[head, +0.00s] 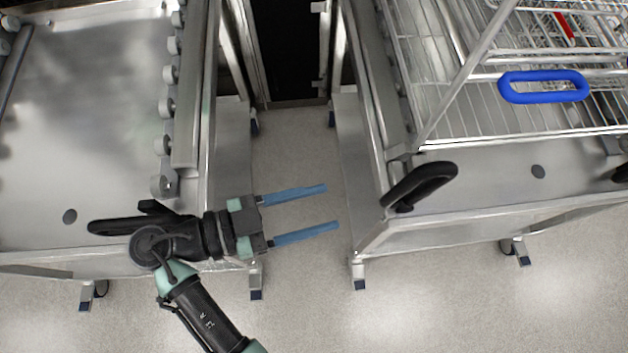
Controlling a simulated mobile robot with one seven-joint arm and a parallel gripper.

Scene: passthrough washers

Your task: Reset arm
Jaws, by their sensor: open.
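My gripper (315,208) is open and empty. Its two blue fingers are parallel, spread apart and point right. It is over the gap between two metal carts, with bare floor behind the fingers in the picture. My black and green arm comes up from the bottom edge and bends at a joint over the front edge of the left cart (85,110). The fingertips are a little left of the black handle (420,184) on the right cart (470,195) and show no contact with it.
The right cart bears a wire rack (440,70) with a blue loop handle (543,87). The left cart has a bare tray top and a row of rollers (168,104) along its right side. A dark opening (287,50) lies behind the gap. The floor (430,300) in front is clear.

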